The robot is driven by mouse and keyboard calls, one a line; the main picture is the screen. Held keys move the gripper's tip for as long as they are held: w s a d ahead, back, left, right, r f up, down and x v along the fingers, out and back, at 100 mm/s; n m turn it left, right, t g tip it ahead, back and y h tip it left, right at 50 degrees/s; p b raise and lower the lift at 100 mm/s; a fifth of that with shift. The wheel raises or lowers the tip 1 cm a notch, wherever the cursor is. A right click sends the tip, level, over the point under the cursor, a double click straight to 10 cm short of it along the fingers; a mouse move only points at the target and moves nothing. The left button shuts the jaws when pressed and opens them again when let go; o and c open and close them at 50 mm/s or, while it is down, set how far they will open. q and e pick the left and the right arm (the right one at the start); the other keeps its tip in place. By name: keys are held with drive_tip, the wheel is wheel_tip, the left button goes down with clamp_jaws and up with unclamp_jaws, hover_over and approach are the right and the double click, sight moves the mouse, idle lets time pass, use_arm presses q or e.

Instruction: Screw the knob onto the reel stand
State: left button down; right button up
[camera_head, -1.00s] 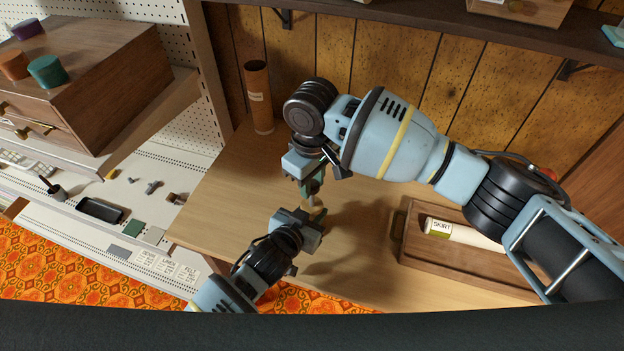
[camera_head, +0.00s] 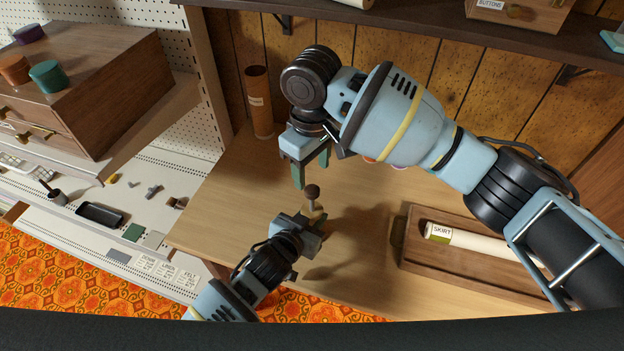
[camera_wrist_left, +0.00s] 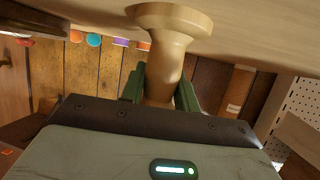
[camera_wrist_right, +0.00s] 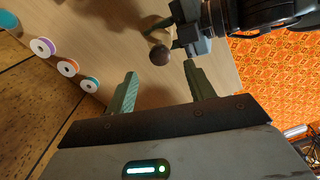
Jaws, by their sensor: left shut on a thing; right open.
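The reel stand (camera_head: 315,210) is a pale wooden post. It also shows in the left wrist view (camera_wrist_left: 168,50), with its wide flange at the top of the picture. My left gripper (camera_head: 312,222) is shut on its post, just above the table. The dark brown round knob (camera_head: 312,190) sits at the top end of the stand; how tightly it is seated I cannot tell. The right wrist view shows the knob (camera_wrist_right: 160,55) in front of the stand, and the left wrist view does not show it. My right gripper (camera_head: 311,168) is open and empty, a little above the knob and apart from it.
A wooden tray (camera_head: 470,268) with a roll labelled SKIRT stands at the right of the table. A brown tube (camera_head: 259,102) stands at the back left. Several coloured spools (camera_wrist_right: 67,67) show in the right wrist view. The table's left part is clear.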

wheel_tip(320, 180, up, 6)
drive_tip(key=shift+f, duration=0.1)
idle(0.4)
use_arm(q)
drive_tip(key=c, duration=1)
unclamp_jaws()
drive_tip(key=shift+o, duration=0.2)
drive_tip(key=v, duration=0.6)
drive_tip(key=shift+s+r, duration=0.1)
drive_tip(key=shift+p+v, duration=0.3)
drive_tip(key=shift+v, duration=0.5)
use_arm(e)
drive_tip(key=shift+r, duration=0.8)
